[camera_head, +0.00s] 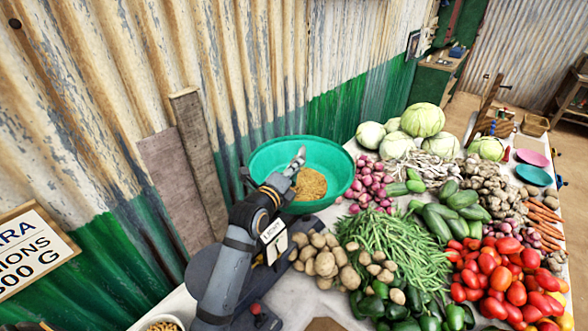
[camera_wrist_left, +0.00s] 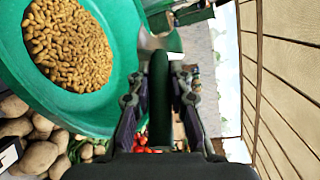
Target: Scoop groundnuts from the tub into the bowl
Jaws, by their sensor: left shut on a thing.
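The green tub (camera_head: 262,163) stands by the corrugated wall with a heap of tan groundnuts (camera_head: 310,186) in it. In the left wrist view the tub (camera_wrist_left: 118,62) and groundnuts (camera_wrist_left: 68,45) fill the upper left. My left gripper (camera_head: 288,174) is over the tub's near left part. In the wrist view the gripper (camera_wrist_left: 160,95) is shut on the dark handle of a scoop (camera_wrist_left: 160,80). The scoop's pale metal end shows beyond the handle; its load cannot be told. A small bowl (camera_head: 151,320) with tan contents is cut off at the bottom edge. My right gripper is out of view.
Potatoes (camera_head: 322,262), red onions (camera_head: 371,185) and green beans (camera_head: 398,252) lie close right of the tub. Cabbages (camera_head: 422,120) stand behind, tomatoes (camera_head: 508,280) at the right. A strip of white table (camera_head: 312,300) is bare in front.

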